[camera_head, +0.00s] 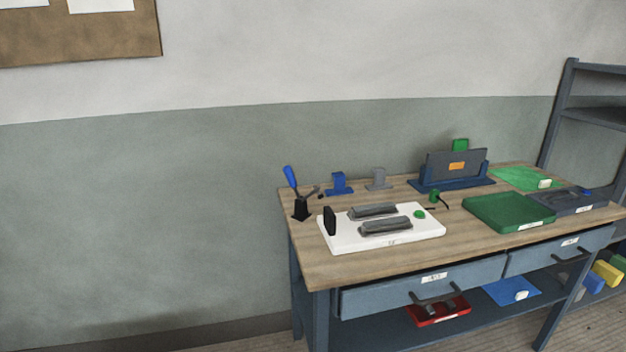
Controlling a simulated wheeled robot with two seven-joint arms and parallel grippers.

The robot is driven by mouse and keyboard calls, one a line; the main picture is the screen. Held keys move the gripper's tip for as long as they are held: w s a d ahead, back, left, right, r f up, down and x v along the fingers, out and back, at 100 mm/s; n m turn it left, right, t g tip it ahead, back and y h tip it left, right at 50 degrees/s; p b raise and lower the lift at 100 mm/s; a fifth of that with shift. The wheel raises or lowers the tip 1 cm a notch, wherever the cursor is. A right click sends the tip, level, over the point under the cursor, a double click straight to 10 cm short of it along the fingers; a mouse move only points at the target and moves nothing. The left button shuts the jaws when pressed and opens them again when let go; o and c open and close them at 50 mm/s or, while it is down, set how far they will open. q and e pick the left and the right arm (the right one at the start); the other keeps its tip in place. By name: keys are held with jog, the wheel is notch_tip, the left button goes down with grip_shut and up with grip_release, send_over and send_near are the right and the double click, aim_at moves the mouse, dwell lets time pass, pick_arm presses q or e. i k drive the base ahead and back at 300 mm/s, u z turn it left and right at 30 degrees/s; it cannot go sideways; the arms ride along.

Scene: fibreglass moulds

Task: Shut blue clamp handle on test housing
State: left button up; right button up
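A blue clamp handle (290,176) stands up, tilted slightly left, at the back left corner of the workbench. It rises from a small black clamp base (301,209). A dark grey panel-like housing (456,164) with an orange label stands upright in a blue stand (448,184) at the back of the bench. I cannot tell which thing is the test housing; the clamp stands apart from this grey one. Neither of my grippers shows in the head view.
The wooden bench (350,268) holds a white board (335,240) with two grey bars, a green tray (508,214), a dark grey tray (575,203) and small blue and grey blocks. Drawers (425,290) are below. A shelf rack (556,125) stands at right. Floor left of the bench looks clear.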

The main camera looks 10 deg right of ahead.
aim_at(288, 170)
jog(key=z, duration=1.6)
jog(key=k, duration=0.7)
jog(key=u, duration=0.8)
jog(key=i, duration=1)
